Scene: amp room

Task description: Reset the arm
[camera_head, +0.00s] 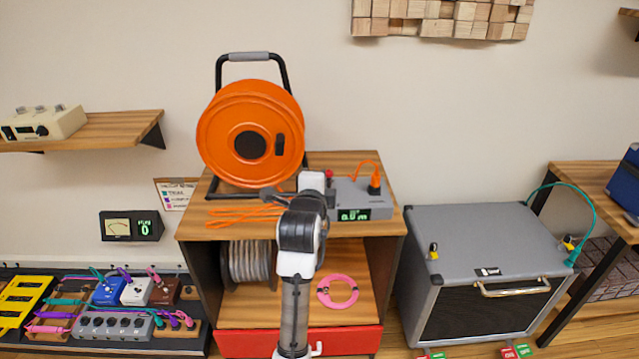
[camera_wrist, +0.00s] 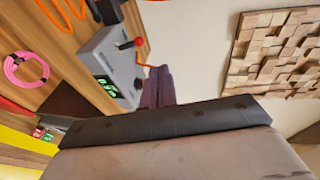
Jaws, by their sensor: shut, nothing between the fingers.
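My arm (camera_head: 297,240) rises from the bottom middle of the head view, in front of the wooden cabinet (camera_head: 390,229). In the wrist view my gripper (camera_wrist: 158,86) shows as dark purplish fingers close together, shut and empty. Its fingers appear beside the grey meter box (camera_wrist: 112,62), but I cannot tell the gap. In the head view the box (camera_head: 350,196) stands on the cabinet top, partly hidden by my arm. It has a green display, a red lever and an orange cable plugged in.
An orange cable reel (camera_head: 225,150) stands behind my arm on the cabinet. A pink ring (camera_head: 324,298) and a wire spool (camera_head: 245,263) are on the shelf below. A grey amplifier (camera_head: 480,250) stands right, a pedalboard (camera_head: 185,343) left. A wooden block panel (camera_head: 440,18) hangs above.

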